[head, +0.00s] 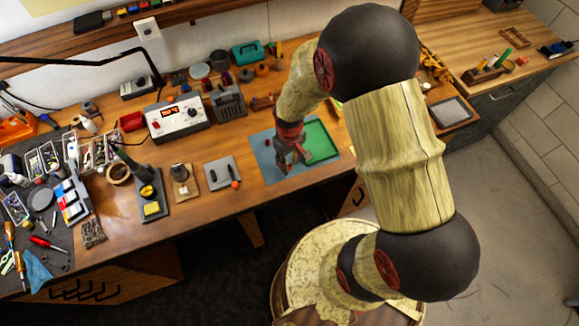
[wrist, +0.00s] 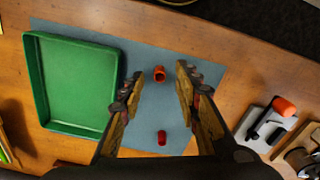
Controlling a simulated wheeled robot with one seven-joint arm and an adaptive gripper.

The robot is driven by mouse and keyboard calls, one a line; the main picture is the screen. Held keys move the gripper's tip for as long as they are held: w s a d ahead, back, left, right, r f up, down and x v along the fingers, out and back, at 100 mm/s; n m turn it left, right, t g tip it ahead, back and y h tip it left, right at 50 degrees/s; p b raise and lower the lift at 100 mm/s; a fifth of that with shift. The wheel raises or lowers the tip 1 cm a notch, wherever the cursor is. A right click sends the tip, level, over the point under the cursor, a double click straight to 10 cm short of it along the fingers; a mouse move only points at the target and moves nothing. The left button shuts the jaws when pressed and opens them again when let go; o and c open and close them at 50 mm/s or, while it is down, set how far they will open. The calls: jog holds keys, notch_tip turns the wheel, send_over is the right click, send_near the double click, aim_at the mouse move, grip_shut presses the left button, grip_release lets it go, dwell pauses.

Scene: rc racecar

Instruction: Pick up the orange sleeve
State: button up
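The orange sleeve (wrist: 159,74) is a short hollow cylinder on the blue-grey mat (wrist: 206,54). In the wrist view it lies in the gap between the two fingertips of my gripper (wrist: 160,78), with clear mat on both sides of it. My gripper is open and empty, pointing down over the mat; its height above the sleeve is hard to judge. In the head view my gripper (head: 288,160) is over the mat (head: 262,160), and I cannot make out the orange sleeve there.
A red cylinder (wrist: 162,138) lies on the mat behind the sleeve, between the finger bases in view. A green tray (wrist: 76,82) sits beside my left finger. A grey plate (wrist: 256,130) with an orange-handled tool lies to the right. A soldering station (head: 178,118) stands further left.

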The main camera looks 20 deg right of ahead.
jog(key=shift+f, duration=0.8)
jog(key=shift+c, duration=0.5)
jog(key=c, duration=0.7)
jog(key=shift+o, duration=0.2)
